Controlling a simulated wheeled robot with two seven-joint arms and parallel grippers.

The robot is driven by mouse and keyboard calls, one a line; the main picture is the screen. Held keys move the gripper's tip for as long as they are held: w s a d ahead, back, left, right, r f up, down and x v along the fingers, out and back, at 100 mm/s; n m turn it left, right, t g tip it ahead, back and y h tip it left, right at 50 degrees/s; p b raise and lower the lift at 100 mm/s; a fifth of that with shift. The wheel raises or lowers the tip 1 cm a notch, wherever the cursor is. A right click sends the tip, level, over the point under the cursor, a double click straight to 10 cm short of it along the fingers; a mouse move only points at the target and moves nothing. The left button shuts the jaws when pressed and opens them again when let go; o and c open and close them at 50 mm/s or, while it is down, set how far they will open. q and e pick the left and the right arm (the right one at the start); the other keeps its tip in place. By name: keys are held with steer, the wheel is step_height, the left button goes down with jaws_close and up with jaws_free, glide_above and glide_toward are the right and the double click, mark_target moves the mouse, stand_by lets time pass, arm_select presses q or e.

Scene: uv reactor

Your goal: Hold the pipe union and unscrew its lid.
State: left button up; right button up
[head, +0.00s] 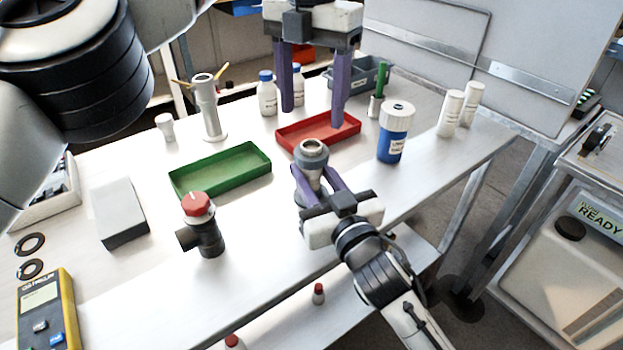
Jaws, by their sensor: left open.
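The pipe union (313,160) is a grey upright fitting with a round ring-shaped lid (312,147) on top, on the white table. My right gripper (312,172) reaches in from the front, its purple fingers on both sides of the union's body below the lid, and appears shut on it. The union's lower part is partly hidden by the fingers. My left gripper (312,118) points down above and slightly behind the union. Its purple fingers are wide apart with nothing between them, above the level of the lid.
A red tray (347,133) lies just behind the union, a green tray (183,181) to the left. A blue-and-white jar (391,146) stands to the right. A black fitting with a red cap (197,205) stands front left. White bottles and a grey bin (345,82) are behind.

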mark_target(312, 145)
jaws_close()
arm_select(q)
steer(key=m, duration=0.3)
steer(key=shift+m, duration=0.4)
steer(key=m, duration=1)
steer(key=shift+m, duration=0.4)
steer(key=m, duration=1.6)
steer(key=shift+m, duration=0.3)
steer(key=shift+f, duration=4)
